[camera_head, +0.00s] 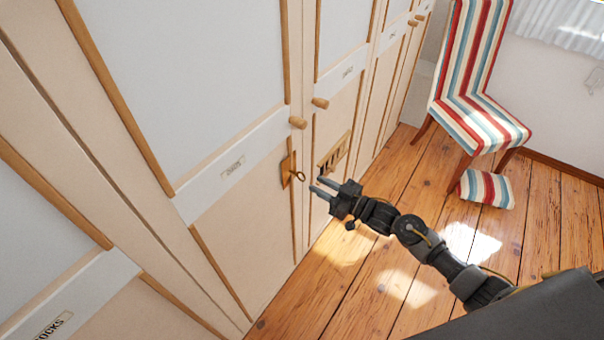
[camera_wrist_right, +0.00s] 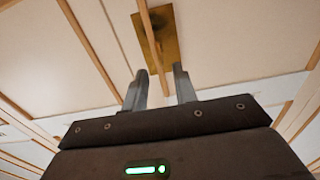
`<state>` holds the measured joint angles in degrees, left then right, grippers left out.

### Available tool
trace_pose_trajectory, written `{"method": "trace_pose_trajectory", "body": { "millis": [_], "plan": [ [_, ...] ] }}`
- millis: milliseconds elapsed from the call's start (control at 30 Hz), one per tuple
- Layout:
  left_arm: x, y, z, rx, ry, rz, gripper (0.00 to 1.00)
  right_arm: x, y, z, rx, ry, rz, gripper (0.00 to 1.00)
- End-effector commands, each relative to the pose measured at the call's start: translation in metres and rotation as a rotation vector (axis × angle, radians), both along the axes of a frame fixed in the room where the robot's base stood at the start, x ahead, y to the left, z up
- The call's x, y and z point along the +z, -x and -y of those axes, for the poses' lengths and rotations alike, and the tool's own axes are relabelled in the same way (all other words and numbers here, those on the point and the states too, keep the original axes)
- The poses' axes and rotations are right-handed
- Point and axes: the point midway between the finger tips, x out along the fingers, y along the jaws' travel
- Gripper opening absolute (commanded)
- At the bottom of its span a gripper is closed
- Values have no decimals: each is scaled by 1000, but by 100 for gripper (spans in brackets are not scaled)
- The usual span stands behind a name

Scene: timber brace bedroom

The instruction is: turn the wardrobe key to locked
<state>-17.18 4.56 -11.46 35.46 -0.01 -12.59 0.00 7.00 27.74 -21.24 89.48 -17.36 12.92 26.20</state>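The wardrobe key (camera_head: 299,175) is a small brass key with a ring-shaped bow. It sticks out of a brass lock plate (camera_head: 286,169) on a cream wardrobe door (camera_head: 255,195). The lock plate also shows in the right wrist view (camera_wrist_right: 170,38), ahead of the fingers; the key is hard to make out there. My right gripper (camera_head: 317,184) is open and empty, just right of the key and apart from it. Its two parted fingers also show in the right wrist view (camera_wrist_right: 160,72). My left gripper is not in view.
Round wooden knobs (camera_head: 298,122) stick out from the doors above the lock. A slotted brass-coloured plate (camera_head: 334,152) is on the neighbouring door. The plank floor (camera_head: 400,270) between is clear.

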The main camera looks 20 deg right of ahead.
Motion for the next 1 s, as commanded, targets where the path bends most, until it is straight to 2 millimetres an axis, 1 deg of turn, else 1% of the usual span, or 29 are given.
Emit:
{"method": "trace_pose_trajectory", "body": {
  "millis": [33,100,333,500,800,1000],
  "plan": [
    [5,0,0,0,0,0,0,4,-9,-7,-1,-3,0,28],
    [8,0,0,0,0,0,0,3,-19,-16,0,-3,0,28],
    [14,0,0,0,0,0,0,2,-46,-38,-1,-2,-1,28],
    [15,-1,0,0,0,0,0,0,-54,-45,-1,1,-1,28],
    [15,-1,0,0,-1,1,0,0,-55,-46,-1,1,-1,28],
    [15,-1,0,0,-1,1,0,0,-55,-46,-1,1,-1,2]
  ]
}}
